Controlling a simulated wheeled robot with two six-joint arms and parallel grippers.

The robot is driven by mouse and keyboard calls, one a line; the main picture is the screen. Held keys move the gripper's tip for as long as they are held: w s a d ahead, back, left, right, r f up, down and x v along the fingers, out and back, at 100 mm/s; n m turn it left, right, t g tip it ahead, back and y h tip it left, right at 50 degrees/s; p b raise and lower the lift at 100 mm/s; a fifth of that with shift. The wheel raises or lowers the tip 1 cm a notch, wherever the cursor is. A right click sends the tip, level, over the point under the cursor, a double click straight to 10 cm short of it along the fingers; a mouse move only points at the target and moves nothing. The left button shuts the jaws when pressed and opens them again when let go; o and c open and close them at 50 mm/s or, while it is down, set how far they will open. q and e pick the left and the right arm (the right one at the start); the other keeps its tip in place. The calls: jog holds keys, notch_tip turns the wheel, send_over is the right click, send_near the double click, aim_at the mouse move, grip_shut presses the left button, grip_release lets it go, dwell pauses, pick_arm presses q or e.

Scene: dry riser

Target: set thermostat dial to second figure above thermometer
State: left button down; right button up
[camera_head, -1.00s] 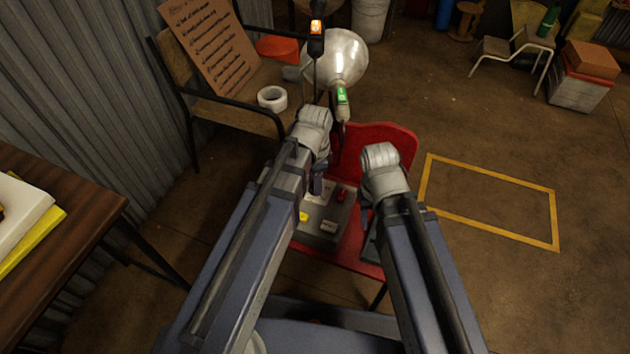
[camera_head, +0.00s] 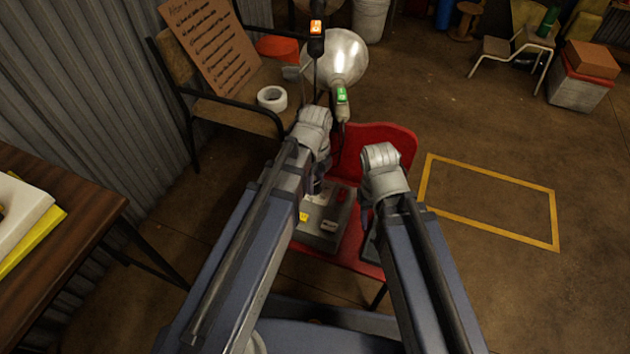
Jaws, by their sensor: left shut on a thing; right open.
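A grey control box (camera_head: 325,232) lies on the red chair, with a yellow patch, a red part and a pale label on its top. My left gripper (camera_head: 316,187) points down over the box's far left part and is shut on what seems to be the dial. The dial itself is hidden by the gripper and arm. My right gripper (camera_head: 370,238) is open beside the box's right side, mostly hidden by its own arm.
The red chair (camera_head: 395,140) carries the box. A round metal lamp (camera_head: 340,57) stands behind it. A wooden chair holds a written board (camera_head: 210,45) and a white tape roll (camera_head: 272,98). A brown table (camera_head: 70,245) stands left.

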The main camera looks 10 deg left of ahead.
aim_at(315, 185)
pick_arm(q)
jog(key=m, duration=0.5)
jog(key=shift+m, duration=0.3)
dwell(0.4)
jog(key=shift+c, duration=2.2)
grip_release()
notch_tip(315, 185, up, 8)
jog(key=p, duration=0.8)
jog(key=shift+f, duration=0.1)
pick_arm(e)
notch_tip(315, 185, up, 8)
jog(key=shift+f, duration=0.1)
